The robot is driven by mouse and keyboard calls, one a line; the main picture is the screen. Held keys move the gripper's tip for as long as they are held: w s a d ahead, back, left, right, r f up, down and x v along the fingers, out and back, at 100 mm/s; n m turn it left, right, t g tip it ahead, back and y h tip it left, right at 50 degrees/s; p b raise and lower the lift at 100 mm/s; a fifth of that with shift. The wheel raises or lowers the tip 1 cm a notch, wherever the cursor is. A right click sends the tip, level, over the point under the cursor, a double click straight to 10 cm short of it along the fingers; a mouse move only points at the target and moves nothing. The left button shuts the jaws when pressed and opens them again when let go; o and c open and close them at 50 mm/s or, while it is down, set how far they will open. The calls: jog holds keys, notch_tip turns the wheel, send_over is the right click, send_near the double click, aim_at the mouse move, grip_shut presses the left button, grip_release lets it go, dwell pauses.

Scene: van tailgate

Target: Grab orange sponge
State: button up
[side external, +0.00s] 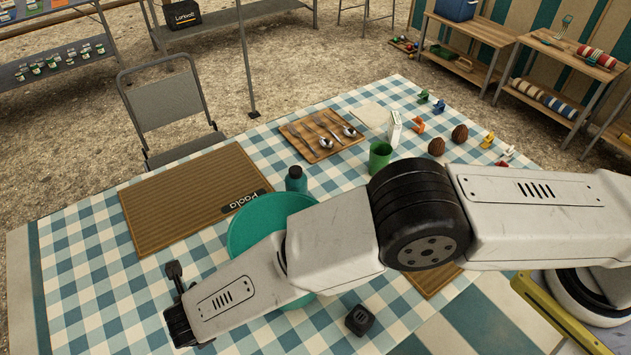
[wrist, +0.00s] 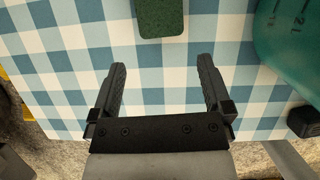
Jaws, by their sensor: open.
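My gripper (wrist: 161,68) is open and empty in the wrist view, its two dark fingers pointing up the picture above the checked tablecloth (wrist: 60,60). Just beyond the fingertips, at the top edge, lies a dark green, rough-topped block (wrist: 160,18), which looks like the scouring side of a sponge. Its far end is cut off by the frame, and I see no orange on it. In the side external view my gripper (side external: 176,298) is low at the left, over the front of the table. The block does not show there; my arm may hide it.
A teal basin (side external: 250,222) stands beside my arm and also shows in the wrist view (wrist: 290,45). A small black block (side external: 360,320) sits near it. A brown ribbed mat (side external: 180,200), a dark teal bottle (side external: 296,180) and a green cup (side external: 380,157) are farther back.

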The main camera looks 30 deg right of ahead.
jog(key=shift+f, duration=0.15)
jog(key=shift+x, duration=1.2)
jog(key=shift+x, duration=2.55)
jog(key=shift+d, duration=0.15)
jog(key=shift+c, duration=0.2)
jog(key=c, duration=1)
jog(key=shift+o, duration=0.2)
